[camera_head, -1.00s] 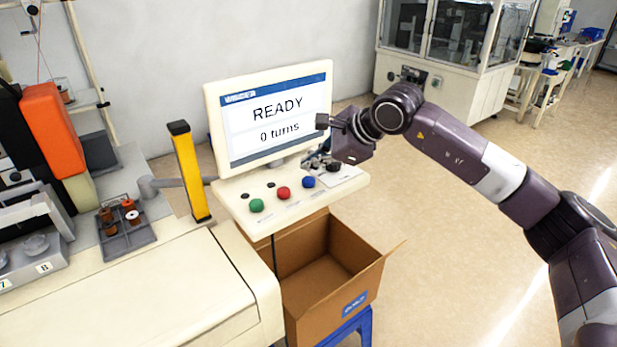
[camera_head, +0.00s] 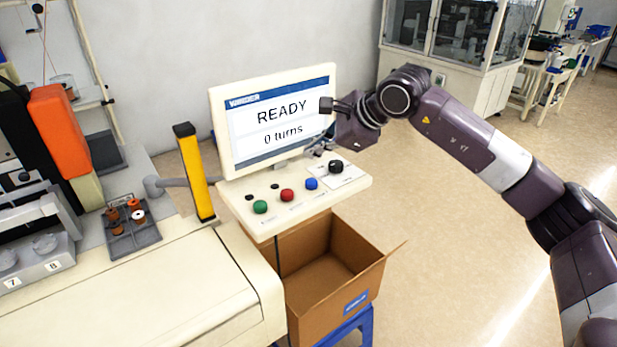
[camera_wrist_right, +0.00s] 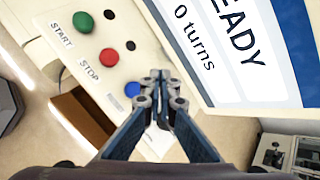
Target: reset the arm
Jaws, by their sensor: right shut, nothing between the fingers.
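My right arm (camera_head: 470,145) comes in from the right, bent, with its wrist in front of the right edge of the monitor. My right gripper (camera_head: 318,146) is shut and empty, above the control panel (camera_head: 350,184); it is small and partly hidden by the wrist in the head view. In the right wrist view the gripper (camera_wrist_right: 160,80) has its fingertips together, between the buttons and the screen. My left gripper is not in view.
The monitor (camera_head: 262,122) reads READY, 0 turns. Green (camera_head: 260,207), red (camera_head: 287,195) and blue (camera_head: 311,183) buttons and a black knob (camera_head: 336,166) sit on the panel. An open cardboard box (camera_head: 325,310) stands below. A yellow post (camera_head: 194,172) rises left. Floor at right is clear.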

